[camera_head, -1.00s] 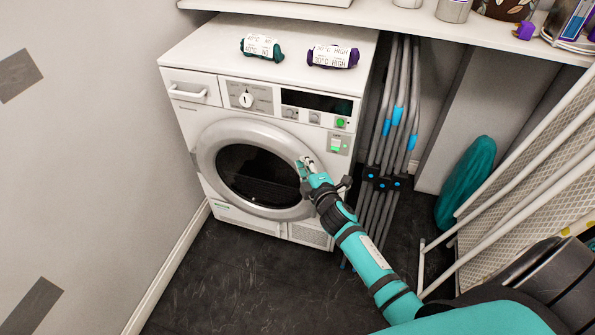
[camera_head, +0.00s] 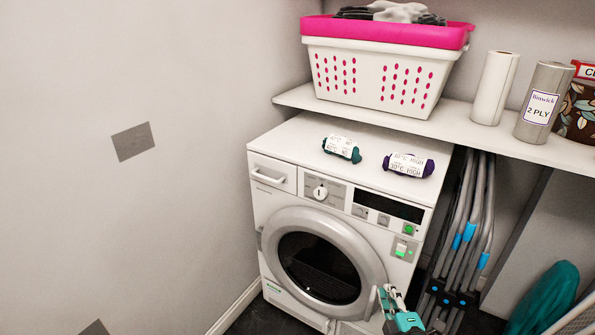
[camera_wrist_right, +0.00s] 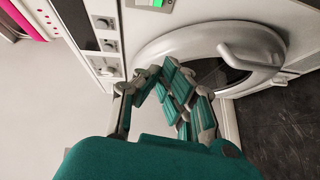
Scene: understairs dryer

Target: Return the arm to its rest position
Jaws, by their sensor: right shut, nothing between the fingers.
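My right gripper (camera_head: 393,302) is at the bottom of the head view, in front of the lower right of the dryer's round door (camera_head: 369,262). In the right wrist view my teal right gripper (camera_wrist_right: 170,85) is shut and empty, with the door (camera_wrist_right: 163,42) and its protruding handle (camera_wrist_right: 250,62) just beyond it. I cannot tell from these views whether the fingers touch the door. The door sits against the front of the white dryer (camera_head: 272,215). My left gripper is not in view.
A teal roll (camera_head: 341,148) and a purple roll (camera_head: 408,165) lie on the dryer top. A white and pink laundry basket (camera_head: 378,75) stands on the shelf (camera_head: 465,130) above. Folded grey racks (camera_head: 465,240) stand close on the right.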

